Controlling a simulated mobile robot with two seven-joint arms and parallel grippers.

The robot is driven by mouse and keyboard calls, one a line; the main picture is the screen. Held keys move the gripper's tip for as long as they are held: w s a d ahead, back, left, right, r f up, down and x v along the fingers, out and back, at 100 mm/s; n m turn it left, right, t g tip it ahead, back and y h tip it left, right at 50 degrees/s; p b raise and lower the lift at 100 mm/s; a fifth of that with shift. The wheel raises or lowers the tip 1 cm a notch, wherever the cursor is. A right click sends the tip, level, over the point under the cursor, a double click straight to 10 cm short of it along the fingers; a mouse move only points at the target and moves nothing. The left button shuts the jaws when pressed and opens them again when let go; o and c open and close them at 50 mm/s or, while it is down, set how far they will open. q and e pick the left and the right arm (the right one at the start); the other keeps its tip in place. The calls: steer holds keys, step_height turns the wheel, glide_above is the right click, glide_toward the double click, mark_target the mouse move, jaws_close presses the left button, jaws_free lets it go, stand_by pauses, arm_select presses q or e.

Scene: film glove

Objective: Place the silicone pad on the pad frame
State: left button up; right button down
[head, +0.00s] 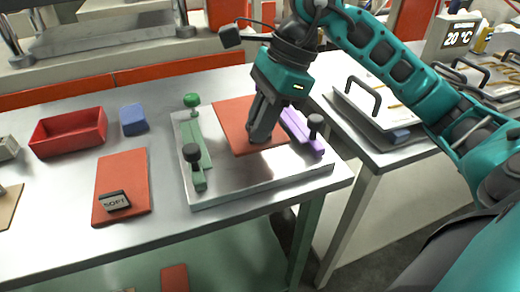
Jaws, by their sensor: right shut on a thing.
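The pad frame (226,190) is a pale metal plate on the table, with a green bar (197,150) on its left and a purple bar (301,132) on its right, each with knobs. A square, red-brown silicone pad (234,112) is over the plate between the bars. My right gripper (262,138) points down at the pad's front part and is shut on it; its fingertips hide part of the pad. I cannot tell whether the pad rests fully on the plate. A second red-brown pad (121,176) with a "SOFT" tag (115,201) lies to the left. My left gripper is out of view.
A red tray (68,131) and a blue block (133,119) stand at the back left. A side table (397,158) at right holds a plate with black handles (378,104). Bare table (163,222) lies between the tagged pad and the frame.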

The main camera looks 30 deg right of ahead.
mark_target(260, 145)
steer(key=shift+f, duration=0.8)
step_height(260, 145, down, 4)
steer(key=shift+r+b, duration=0.25)
steer(key=shift+b, duration=0.2)
steer(key=c, duration=1.1)
jaws_free()
steer(key=shift+c, duration=0.2)
